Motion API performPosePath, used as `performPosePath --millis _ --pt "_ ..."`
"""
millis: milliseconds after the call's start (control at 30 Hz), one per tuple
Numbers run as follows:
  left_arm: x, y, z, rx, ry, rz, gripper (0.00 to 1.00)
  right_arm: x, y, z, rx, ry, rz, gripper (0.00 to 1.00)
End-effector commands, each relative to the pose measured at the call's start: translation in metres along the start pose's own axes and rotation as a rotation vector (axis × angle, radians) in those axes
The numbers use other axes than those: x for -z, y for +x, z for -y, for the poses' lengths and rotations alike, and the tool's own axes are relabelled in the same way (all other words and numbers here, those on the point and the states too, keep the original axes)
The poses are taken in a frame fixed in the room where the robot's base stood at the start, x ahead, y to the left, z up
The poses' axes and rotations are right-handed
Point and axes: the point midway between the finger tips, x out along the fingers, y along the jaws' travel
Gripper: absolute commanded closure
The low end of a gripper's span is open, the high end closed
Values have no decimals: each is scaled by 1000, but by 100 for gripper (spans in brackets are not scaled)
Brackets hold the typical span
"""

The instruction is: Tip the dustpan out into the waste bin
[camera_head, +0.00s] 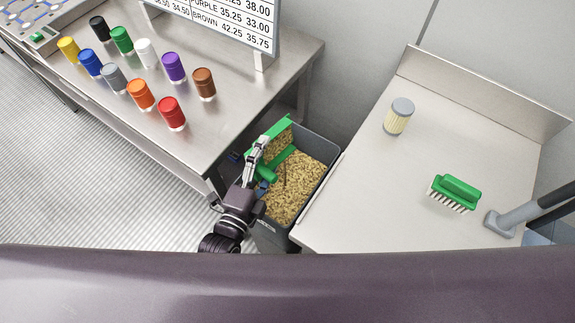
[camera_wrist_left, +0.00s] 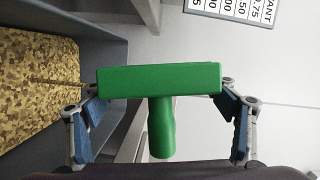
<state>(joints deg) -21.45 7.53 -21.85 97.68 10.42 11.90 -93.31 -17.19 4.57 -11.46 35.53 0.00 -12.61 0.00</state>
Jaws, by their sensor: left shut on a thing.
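The waste bin (camera_head: 329,179) is a dark grey open box between the two tables, with tan-brown flakes inside. It also shows at the left of the left wrist view (camera_wrist_left: 95,29). The green dustpan (camera_head: 284,157) is over the far left part of the bin. Tan flakes show between its green edges; I cannot tell whether they lie in the pan or in the bin behind. My left gripper (camera_head: 258,160) is shut on the dustpan. In the left wrist view the dustpan (camera_wrist_left: 160,80) is between the blue-padded fingers, its stubby handle toward the camera. My right gripper is not in view.
The left steel table (camera_head: 215,125) holds several coloured drums and a price board (camera_head: 225,25). The right table (camera_head: 370,200) holds a grey-lidded jar (camera_head: 398,117) and a green brush (camera_head: 455,193); its middle is clear. Both tables closely flank the bin.

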Motion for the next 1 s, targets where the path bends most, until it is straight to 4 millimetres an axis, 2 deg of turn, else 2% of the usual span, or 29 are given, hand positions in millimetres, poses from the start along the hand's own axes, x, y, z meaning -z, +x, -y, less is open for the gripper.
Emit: performPosePath --millis 1000 --pt "6 -2 0 44 103 0 48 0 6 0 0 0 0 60"
